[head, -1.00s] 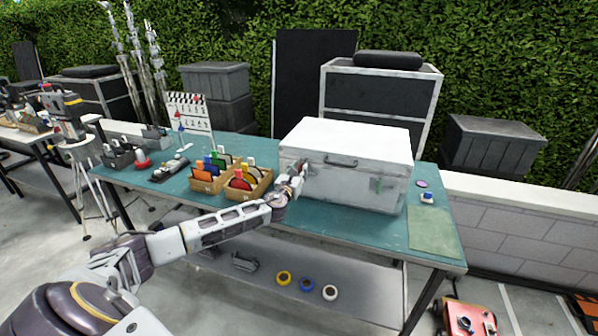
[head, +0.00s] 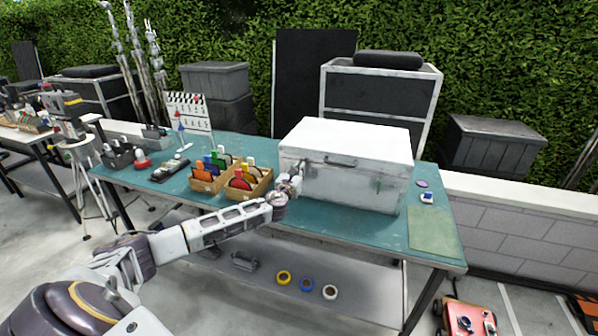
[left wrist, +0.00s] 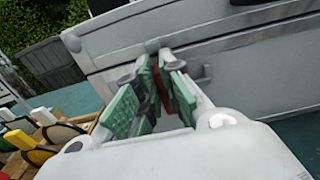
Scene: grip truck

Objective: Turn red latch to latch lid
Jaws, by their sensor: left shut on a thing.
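A white case (head: 345,160) with its lid down stands on the green-topped table. My left gripper (head: 296,178) is at the left part of the case's front face. In the left wrist view, the green-padded fingers of my left gripper (left wrist: 150,95) are shut on the red latch (left wrist: 163,90), which shows as a thin red strip between them. The fingers hide most of the latch, so its angle is hard to tell. The case front (left wrist: 240,85) lies right behind the fingers. My right gripper is not in view.
Wooden trays (head: 250,187) with coloured items stand just left of the case, close to my left forearm. A clapperboard (head: 188,112) stands farther back. A light green mat (head: 432,232) lies at the right table end. Tape rolls (head: 306,284) lie on the lower shelf.

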